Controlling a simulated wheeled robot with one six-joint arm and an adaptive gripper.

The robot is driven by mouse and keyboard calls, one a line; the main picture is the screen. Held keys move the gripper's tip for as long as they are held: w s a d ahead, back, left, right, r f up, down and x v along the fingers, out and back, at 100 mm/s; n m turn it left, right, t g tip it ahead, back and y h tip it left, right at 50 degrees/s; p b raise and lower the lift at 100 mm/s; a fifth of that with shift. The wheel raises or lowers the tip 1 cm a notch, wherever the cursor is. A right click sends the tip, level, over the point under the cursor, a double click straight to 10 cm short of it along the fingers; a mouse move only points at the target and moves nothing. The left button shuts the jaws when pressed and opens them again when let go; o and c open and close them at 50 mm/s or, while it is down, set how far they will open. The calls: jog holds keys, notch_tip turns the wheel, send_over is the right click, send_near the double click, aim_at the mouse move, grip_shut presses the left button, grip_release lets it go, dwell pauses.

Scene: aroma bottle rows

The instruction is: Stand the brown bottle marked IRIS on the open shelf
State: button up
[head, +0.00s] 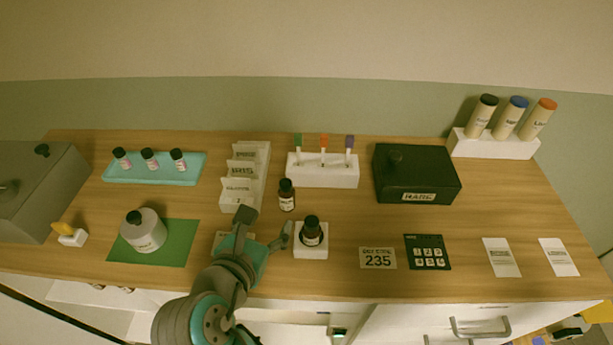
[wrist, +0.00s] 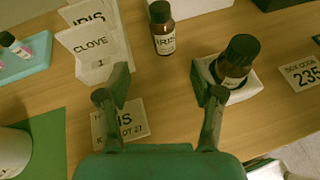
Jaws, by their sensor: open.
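The small brown bottle marked IRIS (head: 287,196) stands upright on the wooden counter, between the card holder and the white square stand. In the wrist view the IRIS bottle (wrist: 163,30) is at the top, its label facing me. My gripper (head: 266,224) is open and empty in front of the bottle, apart from it. In the wrist view the fingers (wrist: 161,84) are spread, with bare counter between them. A second, wider brown bottle (wrist: 235,62) with a black cap is on the white stand, close to the right finger. I cannot tell which surface is the open shelf.
The card holder (head: 245,172) shows IRIS and CLOVE cards. An IRIS lot card (wrist: 120,122) lies below my fingers. A teal tray (head: 118,181) holds small bottles. A white jar stands on a green mat (head: 180,255). A black box (head: 440,162) and a keypad (head: 427,251) are to the right.

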aim_at(284, 201)
jog(key=shift+d+n, duration=0.25)
jog(key=shift+n, duration=0.25)
jog(key=x, duration=1)
jog(key=shift+w+d, duration=0.1)
jog(key=shift+w, duration=0.15)
jog(key=shift+r, duration=0.1)
grip_shut()
